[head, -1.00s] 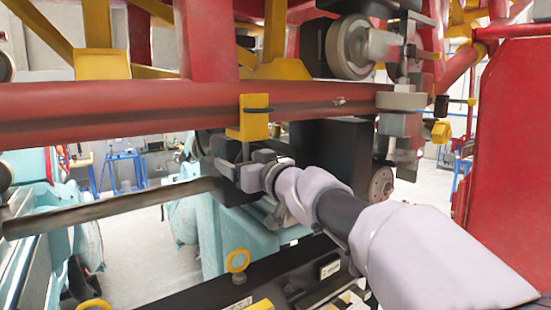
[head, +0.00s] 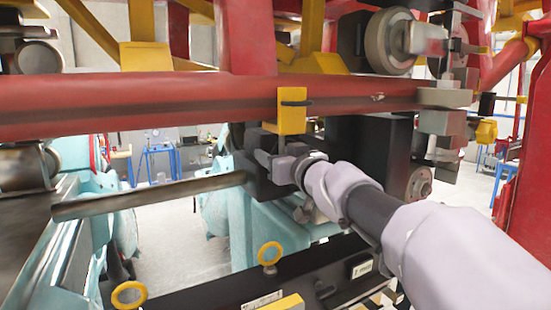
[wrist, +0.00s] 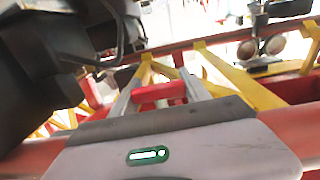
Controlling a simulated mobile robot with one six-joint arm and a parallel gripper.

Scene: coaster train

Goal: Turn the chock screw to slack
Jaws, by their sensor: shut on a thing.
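The yellow chock (head: 292,112) sits on the red rail (head: 150,100) with a dark band around it. A short grey stem (head: 283,140), which looks like the chock screw, hangs below it. My gripper (head: 268,160) is directly under the chock, at the stem's lower end, and is shut there. In the wrist view, a red piece (wrist: 160,92) lies between the two grey fingers, seemingly the screw's handle. The fingers and dark parts behind hide the screw's lower end in the head view, so its turn cannot be told.
A grey bar (head: 150,197) ends just left of my gripper. A dark box (head: 370,160) and a wheel (head: 390,42) are close on the right. Open floor (head: 180,250) shows at the lower left.

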